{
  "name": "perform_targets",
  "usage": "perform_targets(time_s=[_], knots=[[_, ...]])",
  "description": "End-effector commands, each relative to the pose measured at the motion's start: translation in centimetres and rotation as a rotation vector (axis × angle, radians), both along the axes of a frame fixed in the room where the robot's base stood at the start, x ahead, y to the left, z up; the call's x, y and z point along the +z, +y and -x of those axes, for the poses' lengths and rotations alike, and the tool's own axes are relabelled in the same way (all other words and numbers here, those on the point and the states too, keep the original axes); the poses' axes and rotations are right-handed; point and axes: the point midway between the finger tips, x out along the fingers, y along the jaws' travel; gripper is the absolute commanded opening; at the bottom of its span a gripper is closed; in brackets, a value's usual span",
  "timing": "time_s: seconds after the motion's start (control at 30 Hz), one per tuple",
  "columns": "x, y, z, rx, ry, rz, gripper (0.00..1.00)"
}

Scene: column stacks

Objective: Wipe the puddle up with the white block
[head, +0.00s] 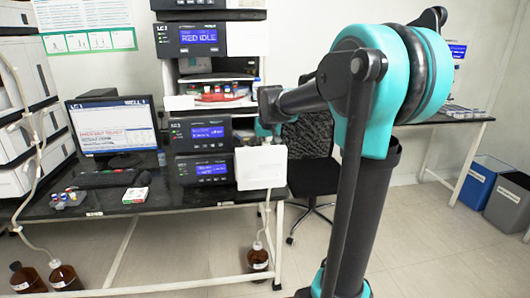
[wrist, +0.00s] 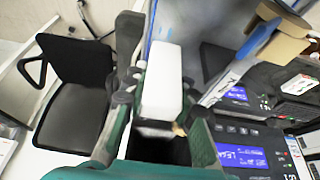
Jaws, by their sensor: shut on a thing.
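My gripper (wrist: 160,98) is shut on the white block (wrist: 164,70) in the wrist view, with a finger on each side and the block sticking out beyond them. In the head view my gripper (head: 264,128) is small and partly hidden, at the end of the arm in front of the instrument stack. A white square shape shows just below it; I cannot tell whether it is the held block or part of the equipment. I cannot make out a puddle in either view.
The instrument stack (head: 200,133) and monitor (head: 114,128) stand on the black bench (head: 190,196). Small items lie near the keyboard (head: 95,178). A black chair (head: 310,165) stands right of the stack. Brown bottles (head: 64,276) are on the floor. Bins (head: 480,180) stand far right.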

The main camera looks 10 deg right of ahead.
Motion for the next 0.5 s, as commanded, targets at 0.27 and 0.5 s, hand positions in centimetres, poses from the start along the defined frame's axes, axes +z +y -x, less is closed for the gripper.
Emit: perform_targets(time_s=[0.27, 0.5], knots=[[-0.3, 0.0, 2.3, -0.001, 0.010, -0.002, 0.10], [-0.2, 0.1, 2.4, -0.002, 0.010, -0.003, 0.10]])
